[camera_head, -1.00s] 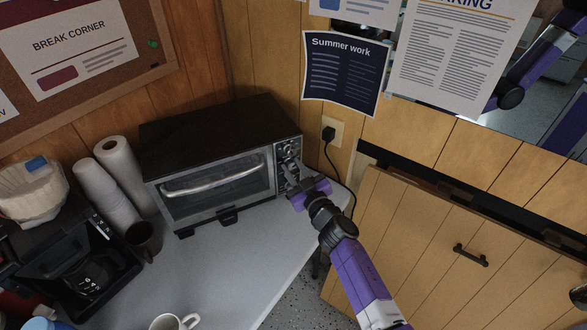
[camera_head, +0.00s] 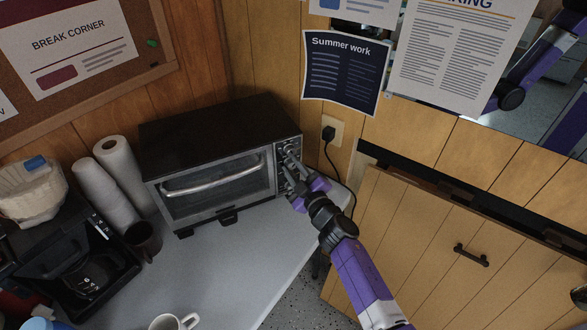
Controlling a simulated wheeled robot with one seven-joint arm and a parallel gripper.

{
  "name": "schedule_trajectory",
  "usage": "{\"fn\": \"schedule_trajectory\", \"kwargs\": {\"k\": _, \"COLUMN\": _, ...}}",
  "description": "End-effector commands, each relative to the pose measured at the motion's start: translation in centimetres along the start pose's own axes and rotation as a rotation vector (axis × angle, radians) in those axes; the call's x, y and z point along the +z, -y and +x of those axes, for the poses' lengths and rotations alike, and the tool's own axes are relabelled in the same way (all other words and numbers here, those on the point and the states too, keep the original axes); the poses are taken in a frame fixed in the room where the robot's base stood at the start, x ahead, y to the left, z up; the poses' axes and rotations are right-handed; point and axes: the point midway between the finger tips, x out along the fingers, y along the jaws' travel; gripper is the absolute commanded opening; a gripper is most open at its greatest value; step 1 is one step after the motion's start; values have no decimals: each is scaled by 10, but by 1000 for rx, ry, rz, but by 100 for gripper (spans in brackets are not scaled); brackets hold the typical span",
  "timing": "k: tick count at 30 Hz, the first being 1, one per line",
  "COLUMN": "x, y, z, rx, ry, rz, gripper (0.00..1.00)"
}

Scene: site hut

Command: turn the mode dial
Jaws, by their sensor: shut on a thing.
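A toaster oven (camera_head: 215,150) with a dark top and a silver front stands on the counter. Its control panel (camera_head: 284,152) is a narrow strip at the right of the glass door, with several small dials. My gripper (camera_head: 292,170) is at this panel, coming in from the lower right. Its jaws are shut on a dial on the panel, taken to be the mode dial. The jaws cover that dial, so its pointer cannot be seen. An upper dial (camera_head: 287,149) shows just above the jaws.
The oven's handle (camera_head: 211,185) is close to the left of my gripper. A black cord runs from the wall outlet (camera_head: 332,131) at the right. A coffee maker (camera_head: 75,265), paper towel rolls (camera_head: 119,168) and mugs (camera_head: 176,322) stand to the left and front. The counter middle is clear.

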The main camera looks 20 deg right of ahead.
Motion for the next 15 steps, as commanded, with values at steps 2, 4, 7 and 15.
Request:
{"fn": "schedule_trajectory", "kwargs": {"k": 2, "x": 1, "y": 1, "z": 0, "rx": 0, "ry": 1, "rz": -64, "gripper": 0}}
{"fn": "schedule_trajectory", "kwargs": {"k": 4, "x": 1, "y": 0, "z": 0, "rx": 0, "ry": 1, "rz": -121, "gripper": 0}}
{"fn": "schedule_trajectory", "kwargs": {"k": 7, "x": 1, "y": 0, "z": 0, "rx": 0, "ry": 0, "rz": -195, "gripper": 0}}
{"fn": "schedule_trajectory", "kwargs": {"k": 15, "x": 1, "y": 1, "z": 0, "rx": -1, "ry": 0, "rz": -335, "gripper": 0}}
